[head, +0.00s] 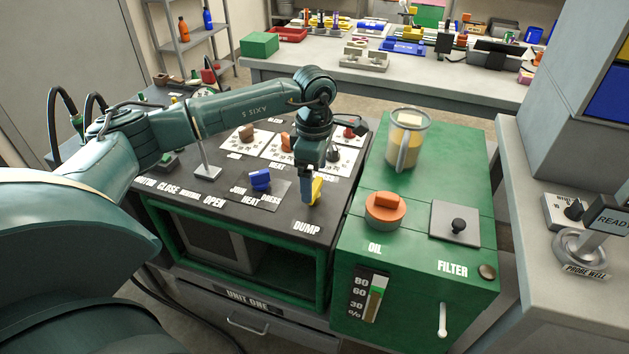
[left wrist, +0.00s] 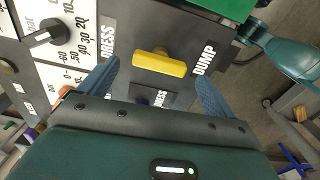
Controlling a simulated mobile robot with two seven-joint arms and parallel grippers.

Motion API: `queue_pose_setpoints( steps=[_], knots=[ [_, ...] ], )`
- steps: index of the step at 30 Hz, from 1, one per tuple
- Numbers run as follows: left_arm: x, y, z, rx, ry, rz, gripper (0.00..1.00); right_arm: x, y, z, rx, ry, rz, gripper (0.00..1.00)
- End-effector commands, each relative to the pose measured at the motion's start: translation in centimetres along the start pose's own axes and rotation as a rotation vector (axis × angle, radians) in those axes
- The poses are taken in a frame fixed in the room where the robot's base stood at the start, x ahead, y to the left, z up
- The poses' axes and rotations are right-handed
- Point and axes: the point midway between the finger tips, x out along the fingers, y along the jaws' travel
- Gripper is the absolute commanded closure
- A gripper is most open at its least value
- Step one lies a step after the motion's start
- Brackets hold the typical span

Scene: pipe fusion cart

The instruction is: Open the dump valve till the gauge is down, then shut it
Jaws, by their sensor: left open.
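The dump valve's yellow handle (head: 316,190) stands at the front right of the dark panel, by the DUMP label (head: 306,227). In the left wrist view the yellow handle (left wrist: 160,63) lies crosswise between my fingers. My left gripper (head: 308,192) is open and points down at the handle. Its fingers (left wrist: 157,74) show on both sides of the handle, with gaps; I cannot tell how far above it they are. A round scale marked bar, with a dark pointer or knob (left wrist: 45,37), is at upper left in the left wrist view. My right gripper is out of view.
A blue lever (head: 260,180) sits left of the yellow handle. Several dials with knobs are behind my wrist, partly hidden. The green unit to the right carries an orange oil cap (head: 385,206), a clear jug (head: 406,140) and a filter plate (head: 455,224).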

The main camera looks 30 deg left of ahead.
Motion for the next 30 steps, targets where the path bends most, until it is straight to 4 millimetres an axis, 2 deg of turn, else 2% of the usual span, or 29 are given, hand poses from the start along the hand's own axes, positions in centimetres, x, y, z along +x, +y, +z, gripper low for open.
queue_pose_setpoints(
  steps=[1,6,13,19,30],
  knots=[
    [-1.3,0.1,0.0,-0.001,-0.002,0.005,0.10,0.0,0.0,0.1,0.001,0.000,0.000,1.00],
    [-5.2,0.1,0.0,0.000,-0.002,0.006,0.10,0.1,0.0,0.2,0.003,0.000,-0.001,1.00],
    [-9.2,0.1,0.0,0.000,-0.002,0.003,0.10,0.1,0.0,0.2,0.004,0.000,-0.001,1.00],
    [-10.4,0.0,0.0,0.000,-0.001,0.001,0.10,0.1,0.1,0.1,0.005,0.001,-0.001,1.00],
    [-10.5,0.0,0.0,0.000,-0.001,0.000,0.10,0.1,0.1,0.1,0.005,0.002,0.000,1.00]
  ],
)
